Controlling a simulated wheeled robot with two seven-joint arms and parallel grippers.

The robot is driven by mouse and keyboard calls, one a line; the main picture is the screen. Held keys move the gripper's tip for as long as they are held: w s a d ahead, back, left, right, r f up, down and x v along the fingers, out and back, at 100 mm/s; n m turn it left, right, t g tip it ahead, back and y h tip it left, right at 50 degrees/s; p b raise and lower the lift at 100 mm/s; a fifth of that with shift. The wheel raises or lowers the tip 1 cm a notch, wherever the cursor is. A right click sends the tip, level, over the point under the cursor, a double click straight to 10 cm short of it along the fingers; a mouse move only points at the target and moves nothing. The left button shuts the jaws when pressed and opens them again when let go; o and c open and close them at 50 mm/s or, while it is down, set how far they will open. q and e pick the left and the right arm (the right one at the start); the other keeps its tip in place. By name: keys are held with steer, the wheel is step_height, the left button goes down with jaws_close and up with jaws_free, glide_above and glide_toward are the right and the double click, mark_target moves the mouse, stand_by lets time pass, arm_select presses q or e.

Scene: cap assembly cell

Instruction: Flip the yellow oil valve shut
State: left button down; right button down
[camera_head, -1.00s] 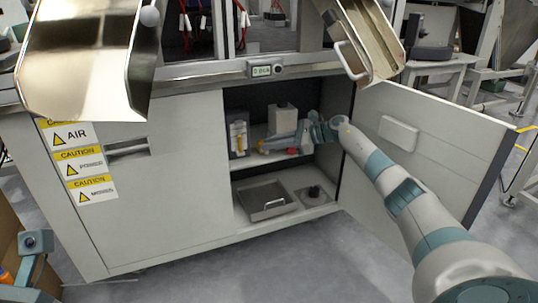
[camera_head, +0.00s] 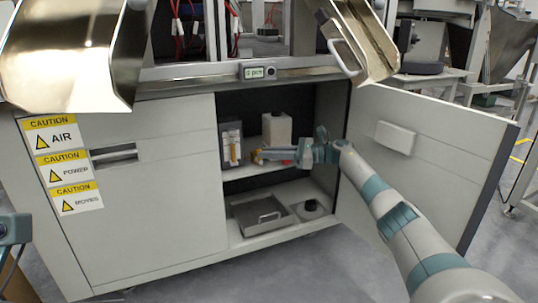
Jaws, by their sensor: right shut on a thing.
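The yellow oil valve (camera_head: 257,157) is a small yellow piece on the shelf inside the open cabinet, mostly hidden by my right gripper. My right gripper (camera_head: 266,155) reaches in from the right, past the open door. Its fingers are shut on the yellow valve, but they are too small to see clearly. The valve's exact angle cannot be told. Only a piece of my left arm shows at the left edge; its fingers are out of view.
A white container (camera_head: 277,129) and a grey box with a yellow mark (camera_head: 231,145) stand on the shelf. A metal tray (camera_head: 262,215) and a dark round part (camera_head: 311,206) are below. Metal chutes (camera_head: 70,50) overhang above.

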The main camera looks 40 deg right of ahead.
steer(key=c, duration=1.8)
jaws_free()
steer(key=shift+f, duration=0.1)
steer(key=shift+o, duration=0.2)
